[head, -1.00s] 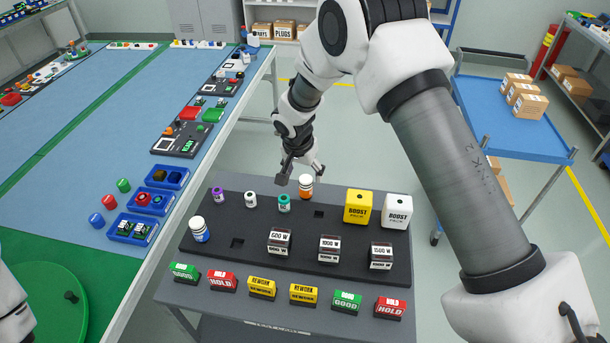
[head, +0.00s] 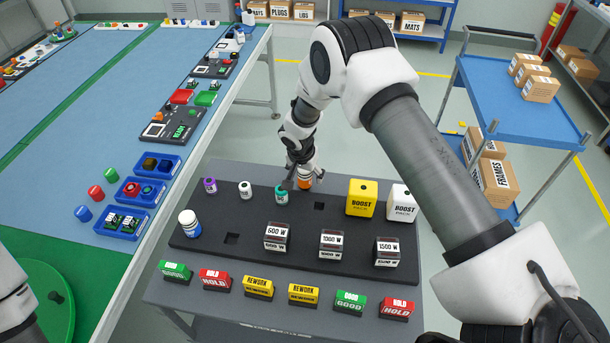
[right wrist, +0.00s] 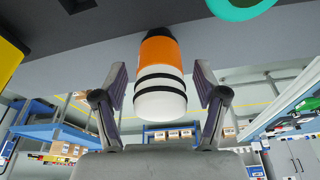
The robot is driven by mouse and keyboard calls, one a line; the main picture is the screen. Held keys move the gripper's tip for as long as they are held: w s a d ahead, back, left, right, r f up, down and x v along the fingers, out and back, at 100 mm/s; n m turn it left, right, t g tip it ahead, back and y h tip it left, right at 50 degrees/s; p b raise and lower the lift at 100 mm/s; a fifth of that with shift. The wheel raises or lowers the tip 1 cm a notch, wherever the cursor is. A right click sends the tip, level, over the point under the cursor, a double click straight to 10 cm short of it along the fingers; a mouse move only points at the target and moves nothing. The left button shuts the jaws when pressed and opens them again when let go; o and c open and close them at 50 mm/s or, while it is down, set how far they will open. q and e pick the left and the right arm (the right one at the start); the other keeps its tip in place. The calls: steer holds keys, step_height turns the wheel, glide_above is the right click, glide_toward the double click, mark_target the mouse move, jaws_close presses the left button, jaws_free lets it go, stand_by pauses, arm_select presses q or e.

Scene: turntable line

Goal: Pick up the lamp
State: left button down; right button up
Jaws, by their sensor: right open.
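An orange and white cylinder with black bands (head: 304,183) stands upright at the back edge of the dark board (head: 210,245). It also shows in the right wrist view (right wrist: 160,80), white end nearest the camera. I cannot tell for certain whether it is the lamp. My right gripper (head: 303,174) is open, with one finger on each side of the cylinder's white end. A gap shows between fingers and cylinder in the wrist view. A similar blue and white cylinder (head: 189,223) stands at the board's left. My left gripper is out of view.
A teal-topped vial (head: 281,196) stands close left of the right gripper. Yellow (head: 361,198) and white (head: 401,204) boost packs stand to the right. Dark watt-labelled blocks (head: 277,238) and a row of coloured signs (head: 258,287) sit in front. An empty square slot (head: 319,206) is nearby.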

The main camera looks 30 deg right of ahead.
steer(key=shift+f, duration=0.15)
jaws_close()
steer(key=shift+r+b, duration=0.3)
steer(key=shift+r, duration=0.1)
step_height(320, 180, up, 17)
steer(key=b, duration=0.5)
steer(key=shift+r, duration=0.2)
